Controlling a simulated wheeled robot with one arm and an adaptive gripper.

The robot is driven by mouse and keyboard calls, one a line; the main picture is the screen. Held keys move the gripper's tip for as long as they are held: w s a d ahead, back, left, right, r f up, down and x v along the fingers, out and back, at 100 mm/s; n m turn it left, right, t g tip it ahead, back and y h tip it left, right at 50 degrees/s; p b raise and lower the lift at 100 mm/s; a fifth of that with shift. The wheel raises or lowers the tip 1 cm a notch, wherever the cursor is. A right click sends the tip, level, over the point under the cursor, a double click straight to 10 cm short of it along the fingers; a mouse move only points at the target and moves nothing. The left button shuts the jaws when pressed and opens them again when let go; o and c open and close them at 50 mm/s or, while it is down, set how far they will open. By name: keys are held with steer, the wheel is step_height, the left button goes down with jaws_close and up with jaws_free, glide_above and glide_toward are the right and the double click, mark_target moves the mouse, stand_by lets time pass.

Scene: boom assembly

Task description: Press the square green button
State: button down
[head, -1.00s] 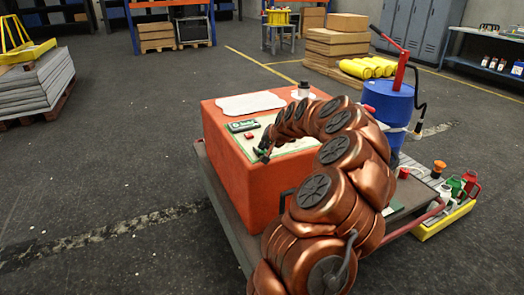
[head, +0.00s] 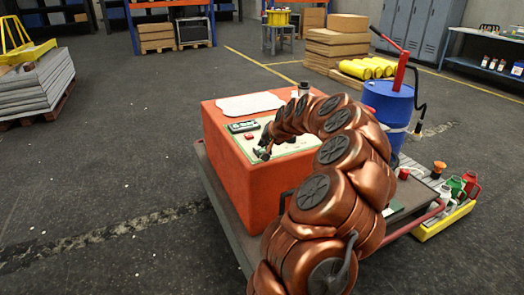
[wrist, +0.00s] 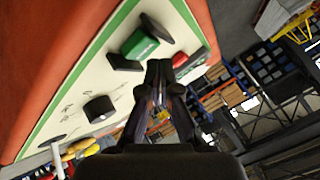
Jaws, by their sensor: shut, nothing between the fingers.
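A cream panel with a green border (wrist: 75,80) lies on the orange box (head: 228,142). In the wrist view a green square button (wrist: 140,45) stands out from this panel between black parts. In the head view I cannot clearly pick out this button near my fingers. My gripper (wrist: 159,68) is shut and empty, its fingertips just beside the green button in the picture. I cannot tell whether they touch it. My gripper also shows over the panel in the head view (head: 262,153). A red button (wrist: 180,59) is partly hidden behind the fingertips.
A dark labelled device (head: 241,127) and a white sheet (head: 248,104) lie on the box top. A blue drum (head: 388,102) stands to the right.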

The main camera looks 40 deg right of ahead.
steer(key=shift+r, duration=0.15)
steer(key=shift+r+p, duration=0.6)
steer(key=shift+r, duration=1.9)
steer(key=shift+a, duration=0.1)
